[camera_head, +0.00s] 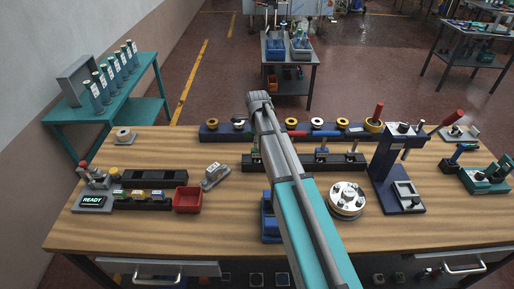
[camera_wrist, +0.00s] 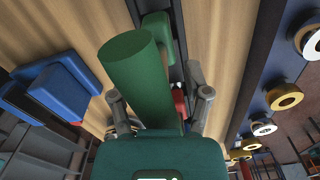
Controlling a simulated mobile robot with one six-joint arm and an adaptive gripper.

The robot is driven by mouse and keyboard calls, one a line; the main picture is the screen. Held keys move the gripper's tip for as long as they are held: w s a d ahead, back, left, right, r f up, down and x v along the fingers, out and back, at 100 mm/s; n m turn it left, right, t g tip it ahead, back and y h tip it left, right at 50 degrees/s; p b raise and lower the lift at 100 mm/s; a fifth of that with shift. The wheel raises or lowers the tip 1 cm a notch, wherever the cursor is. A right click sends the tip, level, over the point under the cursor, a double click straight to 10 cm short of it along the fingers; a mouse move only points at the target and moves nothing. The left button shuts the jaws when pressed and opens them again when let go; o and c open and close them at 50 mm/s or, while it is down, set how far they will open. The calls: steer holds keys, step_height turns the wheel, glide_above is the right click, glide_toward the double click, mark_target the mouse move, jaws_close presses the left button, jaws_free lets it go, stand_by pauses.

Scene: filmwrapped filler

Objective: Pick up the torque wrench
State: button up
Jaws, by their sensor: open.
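In the wrist view a thick green cylinder (camera_wrist: 142,80), like a tool handle, stands close in front of the camera with its round end towards the upper left. My gripper (camera_wrist: 162,98) is open, with one finger on each side of the cylinder; no firm contact shows. A green block (camera_wrist: 157,28) on a dark rail is behind it. I cannot tell for sure that the cylinder is the torque wrench. In the head view my arm hides the gripper and this spot.
The wooden bench (camera_head: 120,228) has free room at front left. A black rail (camera_head: 335,161), a round metal fixture (camera_head: 346,199) and a dark blue press (camera_head: 397,170) stand near the arm. A red bin (camera_head: 187,199) is left; a blue bin (camera_head: 269,226) is partly hidden by the arm.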

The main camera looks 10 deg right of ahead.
jaws_close()
stand_by(0.3)
steer(key=shift+r, duration=0.2)
stand_by(0.4)
step_height(320, 180, up, 10)
steer(key=p, duration=1)
steer(key=shift+f, duration=0.2)
